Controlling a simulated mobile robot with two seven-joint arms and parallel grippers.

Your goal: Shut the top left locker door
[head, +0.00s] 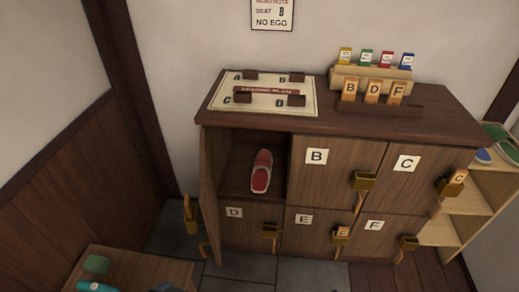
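The top left locker door (209,185) stands open, swung out toward me and seen nearly edge-on at the left of the cabinet. A brass lock box (190,210) shows on its outer side, with an orange-brown tag by it. The open top left compartment (234,165) holds a red shoe with a pale sole edge (262,172). The doors marked B (330,180), C (415,185), D (245,222), E (315,222) and F (385,225) look shut. Neither of my grippers can be made out in the head view.
A low wooden table (135,268) with a green block (97,264) and a teal item (95,286) stands at the lower left. A seating plan board (225,95) and a tag rack (410,108) are on the cabinet top. An open shoe shelf (470,200) is at the right.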

